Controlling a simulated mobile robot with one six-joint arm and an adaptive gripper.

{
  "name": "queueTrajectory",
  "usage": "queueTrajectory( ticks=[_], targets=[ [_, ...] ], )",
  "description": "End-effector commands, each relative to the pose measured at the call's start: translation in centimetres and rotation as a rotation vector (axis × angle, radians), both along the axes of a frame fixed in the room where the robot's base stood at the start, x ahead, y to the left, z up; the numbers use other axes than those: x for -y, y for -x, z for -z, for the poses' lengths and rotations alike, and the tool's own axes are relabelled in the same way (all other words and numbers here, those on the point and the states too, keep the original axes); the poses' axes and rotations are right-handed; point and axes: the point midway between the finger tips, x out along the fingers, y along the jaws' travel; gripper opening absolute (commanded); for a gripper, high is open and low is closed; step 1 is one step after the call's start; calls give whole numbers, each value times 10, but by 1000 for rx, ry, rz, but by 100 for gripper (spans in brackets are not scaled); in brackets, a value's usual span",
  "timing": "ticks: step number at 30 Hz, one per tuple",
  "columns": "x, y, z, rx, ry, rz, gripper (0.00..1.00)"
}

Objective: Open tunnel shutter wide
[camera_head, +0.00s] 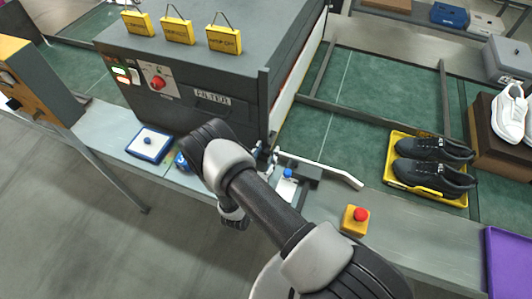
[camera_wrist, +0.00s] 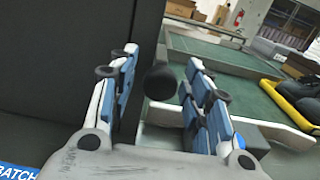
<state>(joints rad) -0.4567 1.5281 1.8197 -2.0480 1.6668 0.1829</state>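The dark grey tunnel housing (camera_head: 215,90) stands at the back left over the green belt. A pale panel with an orange-red edge (camera_head: 298,72) shows along its right end; I cannot tell how far the shutter is open. A white lever bar (camera_head: 335,174) runs right from the housing's front right corner, and it also crosses the wrist view (camera_wrist: 275,128). My gripper (camera_head: 268,158) is at that corner, partly hidden by my arm. In the wrist view its fingers (camera_wrist: 163,62) are apart, with a round black knob (camera_wrist: 160,83) showing between them. Contact is not visible.
Black shoes (camera_head: 432,165) lie in a yellow tray (camera_head: 398,182) on the belt to the right. A red button on a yellow box (camera_head: 354,220) stands on the front ledge. A blue-framed card (camera_head: 150,144) lies left of my wrist. White shoes (camera_head: 511,112) stand far right.

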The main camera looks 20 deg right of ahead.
Motion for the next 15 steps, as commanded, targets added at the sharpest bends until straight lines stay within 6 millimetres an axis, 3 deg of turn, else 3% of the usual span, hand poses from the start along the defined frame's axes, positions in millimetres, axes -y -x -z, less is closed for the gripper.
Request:
queueTrajectory(
  ticks=[15],
  targets=[
    [0,0,0,0,0,0,8]
  ],
)
